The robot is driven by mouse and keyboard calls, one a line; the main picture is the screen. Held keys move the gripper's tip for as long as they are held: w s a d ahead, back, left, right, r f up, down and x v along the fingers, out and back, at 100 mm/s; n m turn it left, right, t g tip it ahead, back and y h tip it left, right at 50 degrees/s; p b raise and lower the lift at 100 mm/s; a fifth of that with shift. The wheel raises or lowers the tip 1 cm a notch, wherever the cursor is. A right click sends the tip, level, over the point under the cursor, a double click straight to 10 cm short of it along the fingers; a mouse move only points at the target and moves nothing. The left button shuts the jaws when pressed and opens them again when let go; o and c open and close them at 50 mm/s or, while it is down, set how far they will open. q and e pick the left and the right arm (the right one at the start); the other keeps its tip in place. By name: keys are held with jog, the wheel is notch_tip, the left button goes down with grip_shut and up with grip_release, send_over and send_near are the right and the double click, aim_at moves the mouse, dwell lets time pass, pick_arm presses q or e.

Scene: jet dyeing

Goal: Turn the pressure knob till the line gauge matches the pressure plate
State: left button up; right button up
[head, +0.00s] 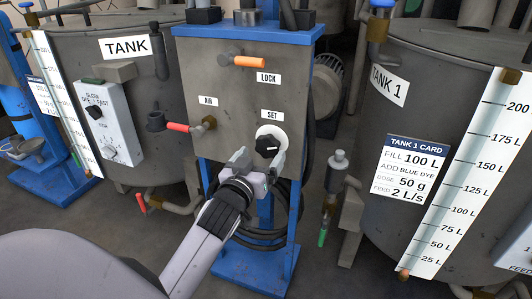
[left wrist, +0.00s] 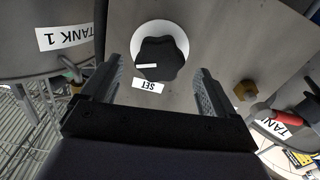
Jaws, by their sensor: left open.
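The black pressure knob (head: 267,146) sits on a white round dial under the SET label on the grey panel (head: 221,88). It also shows in the left wrist view (left wrist: 160,60), with a white pointer mark on its face. My left gripper (head: 259,164) is open just in front of and below the knob. In the wrist view its fingers stand apart on either side of the SET label, and the knob lies ahead between them, apparently untouched. I cannot make out a line gauge or a pressure plate in either view. My right gripper is not in view.
An orange LOCK handle (head: 249,61) and a red AIR valve handle (head: 178,127) stick out from the panel. A tank with a card (head: 410,172) and a level scale stands at right. Another tank and a white control box (head: 105,123) stand at left.

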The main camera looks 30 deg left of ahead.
aim_at(266, 150)
pick_arm(q)
jog(key=shift+b+x, duration=0.35)
jog(key=shift+x, duration=1.7)
jog(key=c, duration=1)
